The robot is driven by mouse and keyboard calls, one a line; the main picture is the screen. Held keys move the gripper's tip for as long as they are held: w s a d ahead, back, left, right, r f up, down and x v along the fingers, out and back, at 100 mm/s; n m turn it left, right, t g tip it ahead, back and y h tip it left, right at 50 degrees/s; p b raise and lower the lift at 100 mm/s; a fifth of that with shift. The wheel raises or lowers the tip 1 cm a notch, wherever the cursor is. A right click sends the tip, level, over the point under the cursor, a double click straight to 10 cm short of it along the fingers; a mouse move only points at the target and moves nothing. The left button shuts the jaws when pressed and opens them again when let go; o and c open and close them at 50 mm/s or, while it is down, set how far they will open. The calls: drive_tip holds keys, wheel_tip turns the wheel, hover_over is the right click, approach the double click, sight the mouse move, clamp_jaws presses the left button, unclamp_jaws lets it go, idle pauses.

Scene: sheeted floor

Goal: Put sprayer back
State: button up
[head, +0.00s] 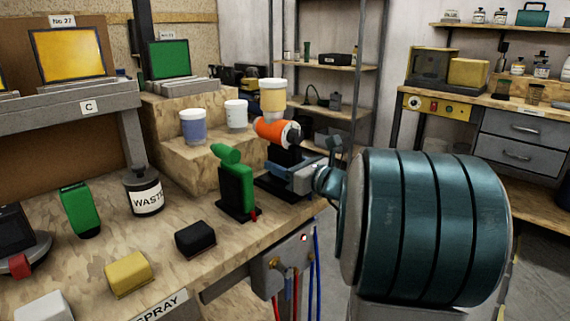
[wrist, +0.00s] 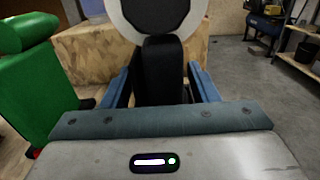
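The orange sprayer (head: 277,131) has a cream cup (head: 272,98) on top and a black handle (head: 284,158). It stands upright at the bench's right edge, over a dark base (head: 268,188); whether it rests there is hidden. My gripper (head: 303,180) is at its handle from the right. The sprayer's round black end with a white ring shows above.
The workbench (head: 170,235) bears a waste can (head: 144,190), a black block (head: 195,238), a yellow block (head: 129,274) and a green item (head: 79,207). Blue and white cups stand on a wooden step (head: 205,155) behind. Hoses hang below the bench's right edge.

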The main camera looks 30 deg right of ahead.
drive_tip(key=shift+s+d+r, duration=0.1)
drive_tip(key=shift+s, duration=0.1)
drive_tip(key=p+v, duration=0.2)
drive_tip(key=v, duration=0.9)
drive_tip(key=shift+s, duration=0.3)
